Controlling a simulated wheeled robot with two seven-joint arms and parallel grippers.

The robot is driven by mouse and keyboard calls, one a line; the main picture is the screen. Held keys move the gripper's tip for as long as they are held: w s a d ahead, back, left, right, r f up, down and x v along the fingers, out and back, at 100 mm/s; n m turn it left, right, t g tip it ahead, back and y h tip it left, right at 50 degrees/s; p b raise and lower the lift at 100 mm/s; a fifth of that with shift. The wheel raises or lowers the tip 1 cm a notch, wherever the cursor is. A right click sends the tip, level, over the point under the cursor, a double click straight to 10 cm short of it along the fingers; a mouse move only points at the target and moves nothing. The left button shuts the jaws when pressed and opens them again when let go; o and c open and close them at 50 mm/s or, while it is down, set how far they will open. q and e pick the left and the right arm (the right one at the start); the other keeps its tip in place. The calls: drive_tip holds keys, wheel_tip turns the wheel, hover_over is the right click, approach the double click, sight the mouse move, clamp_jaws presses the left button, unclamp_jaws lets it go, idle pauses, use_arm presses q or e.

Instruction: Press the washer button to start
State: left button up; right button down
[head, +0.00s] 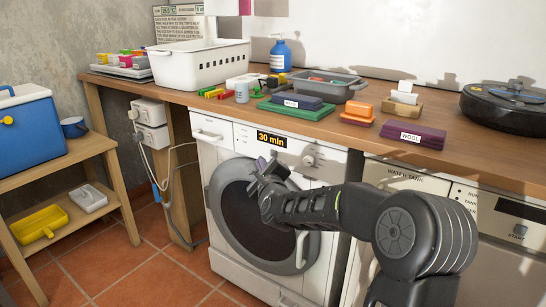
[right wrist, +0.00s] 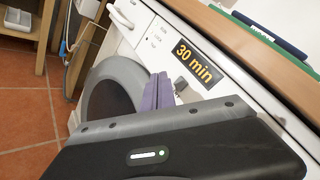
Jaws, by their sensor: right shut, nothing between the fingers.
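The white washer (head: 228,150) stands under the wooden worktop, its round grey door (head: 232,215) shut. Its control panel has a lit "30 min" display (head: 272,139), which also shows in the right wrist view (right wrist: 197,63), and a round knob (head: 309,160) to the right of it. My right gripper (head: 266,172) is shut and empty, in front of the washer just below the display. In the right wrist view its fingers (right wrist: 158,92) point toward the panel, and a small dark grey part (right wrist: 181,85) shows beside them. I cannot tell whether the fingertips touch the panel. No start button is clearly visible on the washer.
The worktop (head: 210,96) above holds a white basket (head: 197,62), a grey bin (head: 333,87), a blue pump bottle (head: 281,54) and a black robot vacuum (head: 508,105). A second appliance (head: 500,262) with a "START" label stands at right. A wooden shelf (head: 75,152) holds a blue cooler (head: 28,128).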

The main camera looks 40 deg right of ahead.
drive_tip(key=a, duration=0.1)
drive_tip(key=s+a, duration=0.1)
drive_tip(key=a, duration=0.1)
idle(0.5)
